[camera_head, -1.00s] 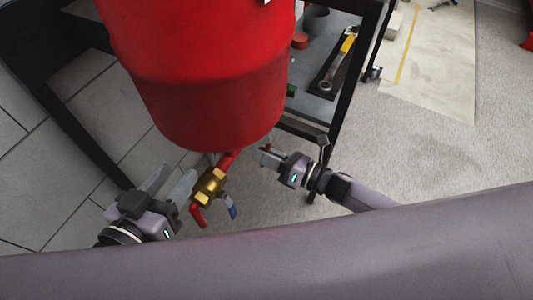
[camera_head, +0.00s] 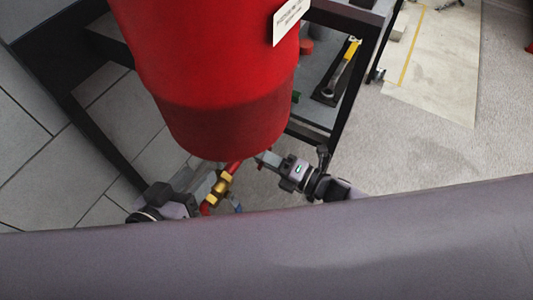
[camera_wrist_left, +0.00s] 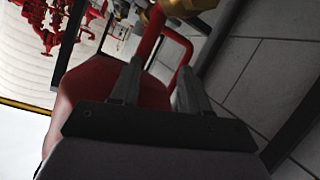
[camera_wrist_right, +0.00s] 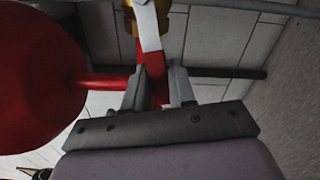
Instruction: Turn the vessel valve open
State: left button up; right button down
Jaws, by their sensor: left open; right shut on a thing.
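The red vessel (camera_head: 225,110) hangs above the brass valve (camera_head: 220,188), which sits on a red pipe below it. A red part and a blue handle (camera_head: 238,208) show at the valve's lower end. In the right wrist view, a metal lever with a red sleeve (camera_wrist_right: 154,78) runs down from the brass body (camera_wrist_right: 175,25). My right gripper (camera_wrist_right: 158,92) is shut on that red sleeve; it shows right of the valve in the head view (camera_head: 265,158). My left gripper (camera_wrist_left: 157,85) is open, left of the valve, with a red bent rod (camera_wrist_left: 182,48) beyond its fingers.
A dark-framed shelf (camera_head: 325,115) with a yellow-handled tool (camera_head: 346,58) stands right of the vessel. A dark frame (camera_head: 95,120) stands at the left. Open carpet (camera_head: 430,150) lies at the right. My own body covers the bottom of the head view.

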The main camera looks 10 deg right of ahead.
pick_arm(q)
jog(key=shift+s+a+r+y+p, duration=0.15)
jog(key=shift+a+y+p, duration=0.1)
jog(key=shift+a+p, duration=0.15)
jog(key=shift+s+a+r+y+p, duration=0.1)
jog(key=shift+a+r+y+p, duration=0.05)
jog(key=shift+a+y+p, duration=0.15)
pick_arm(e)
jog(key=shift+s+r+m, duration=0.1)
jog(key=shift+r+m, duration=0.75)
jog(key=shift+m, duration=0.45)
pick_arm(q)
jog(key=shift+a, duration=0.1)
pick_arm(e)
jog(key=c, duration=1)
grip_release()
pick_arm(q)
jog(key=shift+s+a+r+m+y+p, duration=0.15)
jog(key=shift+a+y+p, duration=0.1)
jog(key=shift+a+p, duration=0.2)
jog(key=shift+s+a+f+m+y+p, duration=0.1)
jog(key=shift+a+m+y+p, duration=0.1)
jog(key=shift+a+p, duration=0.15)
pick_arm(e)
jog(key=shift+v, duration=3.6)
pick_arm(q)
jog(key=shift+d, duration=0.2)
